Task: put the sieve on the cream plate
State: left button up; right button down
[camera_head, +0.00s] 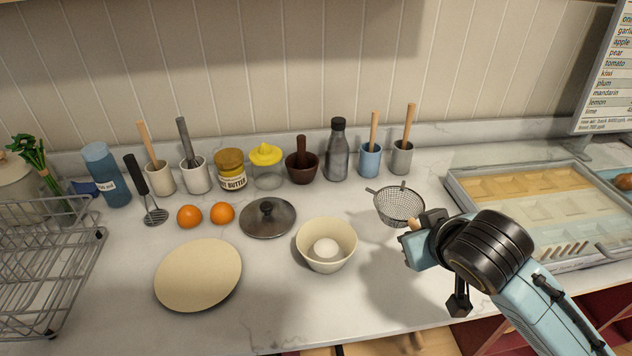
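The sieve (398,204) is a dark wire-mesh bowl with small prongs on its rim, right of centre in the head view. My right gripper (420,228) is at the sieve's near side, where its handle would be. A small tan piece shows by the fingers, perhaps the handle's end. The fingers are mostly hidden, so I cannot tell whether they are shut on it, or whether the sieve touches the counter. The cream plate (198,274) lies flat and empty on the counter at the front left. My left gripper is out of view.
A cream bowl (326,247) holding a white egg-like object stands between the plate and the sieve. A pan lid (267,217) and two oranges (189,216) lie behind the plate. A wire rack (45,265) is left, a compartment tray (470,190) right. Utensil cups line the wall.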

aim_at(198, 271)
jog(key=k, duration=1.3)
jog(key=u, duration=0.75)
jog(key=i, duration=1.2)
jog(key=z, duration=0.05)
